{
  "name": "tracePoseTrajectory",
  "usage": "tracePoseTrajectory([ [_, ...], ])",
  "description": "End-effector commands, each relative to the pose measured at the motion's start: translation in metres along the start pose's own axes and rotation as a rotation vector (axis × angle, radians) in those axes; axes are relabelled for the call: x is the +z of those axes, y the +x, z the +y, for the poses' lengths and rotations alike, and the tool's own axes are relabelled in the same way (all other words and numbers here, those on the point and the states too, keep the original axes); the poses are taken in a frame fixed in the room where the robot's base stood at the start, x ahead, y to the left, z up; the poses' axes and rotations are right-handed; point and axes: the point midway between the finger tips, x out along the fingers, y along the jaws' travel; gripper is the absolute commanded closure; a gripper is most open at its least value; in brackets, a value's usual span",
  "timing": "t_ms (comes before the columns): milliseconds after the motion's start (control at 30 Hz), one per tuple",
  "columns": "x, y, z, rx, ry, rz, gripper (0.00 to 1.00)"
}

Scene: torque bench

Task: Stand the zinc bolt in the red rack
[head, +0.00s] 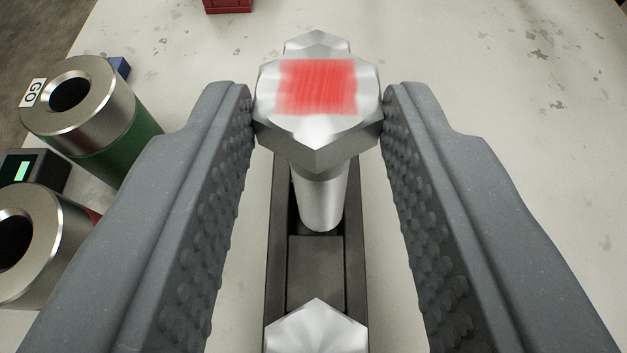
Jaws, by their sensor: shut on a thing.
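My gripper (317,112) is shut on a silvery hex-head bolt (320,140), with one ridged grey finger on each side of its head. The bolt is upright, with a red painted patch on top of its head. Its shank (320,195) points down over or into a dark narrow channel (277,250); I cannot tell whether its lower end is clear of it. Another silvery hex head (317,328) shows at the near end of the channel. Part of a third (317,42) shows just behind the held bolt. A red object (228,5), possibly the red rack, is cut off by the top edge.
At left stand a hollow metal cylinder (92,95) with a GO label and green band, and a second hollow cylinder (45,245) with some red. A dark box (35,168) with a lit green display and a blue object (120,68) are nearby. The bench (530,130) is clear at right.

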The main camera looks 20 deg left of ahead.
Motion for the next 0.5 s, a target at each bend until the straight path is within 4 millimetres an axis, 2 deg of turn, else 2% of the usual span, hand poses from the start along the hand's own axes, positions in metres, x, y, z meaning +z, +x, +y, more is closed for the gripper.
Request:
tracePoseTrajectory([
  [500, -0.018, -0.007, 0.0, 0.0, -0.001, 0.001, 1.0],
])
